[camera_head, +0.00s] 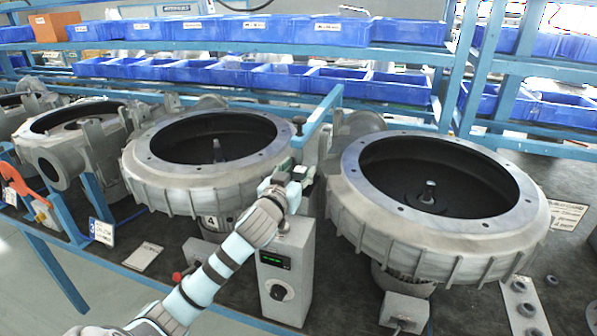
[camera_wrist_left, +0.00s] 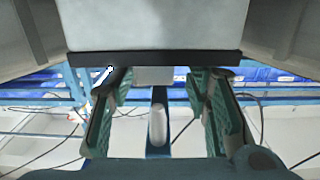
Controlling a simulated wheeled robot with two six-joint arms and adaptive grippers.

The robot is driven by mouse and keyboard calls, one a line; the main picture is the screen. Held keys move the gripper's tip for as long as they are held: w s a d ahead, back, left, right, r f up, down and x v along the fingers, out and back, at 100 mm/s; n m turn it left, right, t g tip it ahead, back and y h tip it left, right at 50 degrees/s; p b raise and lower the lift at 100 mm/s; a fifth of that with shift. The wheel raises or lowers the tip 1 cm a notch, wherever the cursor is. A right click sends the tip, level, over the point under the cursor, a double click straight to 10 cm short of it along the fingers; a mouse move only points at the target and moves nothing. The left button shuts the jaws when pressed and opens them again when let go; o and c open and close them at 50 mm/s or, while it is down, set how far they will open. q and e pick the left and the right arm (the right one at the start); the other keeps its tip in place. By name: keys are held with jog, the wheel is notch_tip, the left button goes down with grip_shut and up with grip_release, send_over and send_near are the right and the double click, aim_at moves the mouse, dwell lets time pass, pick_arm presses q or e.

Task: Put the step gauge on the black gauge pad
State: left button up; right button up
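I cannot clearly pick out the step gauge or the black gauge pad in either view. My left gripper (camera_head: 287,170) is in the gap between the two large grey blower housings, above the control box. In the left wrist view its green-padded fingers (camera_wrist_left: 158,85) stand apart. A small light-grey block (camera_wrist_left: 153,76) shows between the fingertips, with clearance on both sides. Behind it are a black strip (camera_wrist_left: 155,58) and a large grey surface (camera_wrist_left: 152,25). Whether the small block is the gauge, I cannot tell. My right gripper is out of view.
Round blower housings stand left (camera_head: 165,190) and right (camera_head: 345,205) of my gripper. A control box (camera_head: 300,265) with a display and knob stands below it. A grey plate with round fittings (camera_head: 520,310) lies at the lower right. Blue bins (camera_head: 228,75) line the rear shelves.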

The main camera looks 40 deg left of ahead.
pick_arm(q)
jog(key=shift+r, duration=0.15)
jog(key=v, duration=1.2)
jog(key=shift+b, duration=0.35)
